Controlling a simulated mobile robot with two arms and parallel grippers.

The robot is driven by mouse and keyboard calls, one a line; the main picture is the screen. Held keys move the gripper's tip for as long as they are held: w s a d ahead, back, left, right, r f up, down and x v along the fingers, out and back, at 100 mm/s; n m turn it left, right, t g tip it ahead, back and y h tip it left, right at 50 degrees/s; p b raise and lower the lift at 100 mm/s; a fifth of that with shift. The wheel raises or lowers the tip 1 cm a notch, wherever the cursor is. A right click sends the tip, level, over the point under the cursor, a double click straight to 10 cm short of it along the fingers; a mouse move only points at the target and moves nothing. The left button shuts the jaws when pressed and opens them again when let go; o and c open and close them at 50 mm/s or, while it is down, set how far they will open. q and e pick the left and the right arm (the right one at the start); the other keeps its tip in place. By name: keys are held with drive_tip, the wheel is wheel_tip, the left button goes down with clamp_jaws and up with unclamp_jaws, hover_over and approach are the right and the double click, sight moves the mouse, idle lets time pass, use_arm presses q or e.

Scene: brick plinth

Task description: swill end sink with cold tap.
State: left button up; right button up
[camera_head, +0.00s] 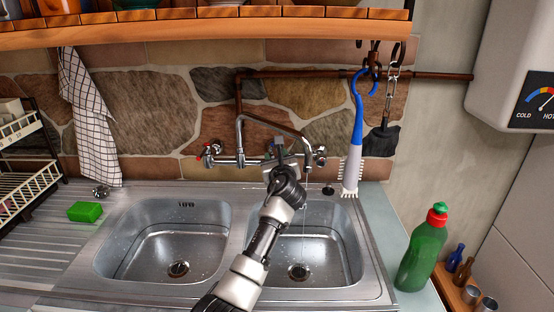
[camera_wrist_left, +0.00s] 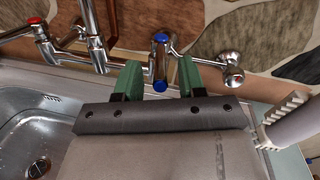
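The steel sink has a left basin (camera_head: 170,240) and a right end basin (camera_head: 335,262). The wall tap's spout (camera_head: 270,122) points over the right basin, and a thin water stream (camera_head: 303,225) falls toward its drain (camera_head: 298,271). The blue-marked cold tap (camera_wrist_left: 160,58) shows in the left wrist view, between the green fingertips of my left gripper (camera_wrist_left: 159,80). Gaps show on both sides of the tap, so the gripper looks open around it. In the head view my left gripper (camera_head: 281,150) is at the tap fitting and partly hides it. My right gripper is not in view.
A red-marked tap (camera_head: 212,150) is left of the spout. A blue-and-white brush (camera_head: 353,140) hangs at the right. A green sponge (camera_head: 85,211) lies on the drainer. A green bottle (camera_head: 423,252) stands right of the sink. A wooden shelf (camera_head: 205,30) overhangs the wall.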

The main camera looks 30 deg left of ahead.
use_arm(q)
drive_tip(key=shift+s, duration=0.1)
drive_tip(key=v, duration=1)
drive_tip(key=shift+s+d+b, duration=0.25)
drive_tip(key=shift+b, duration=0.2)
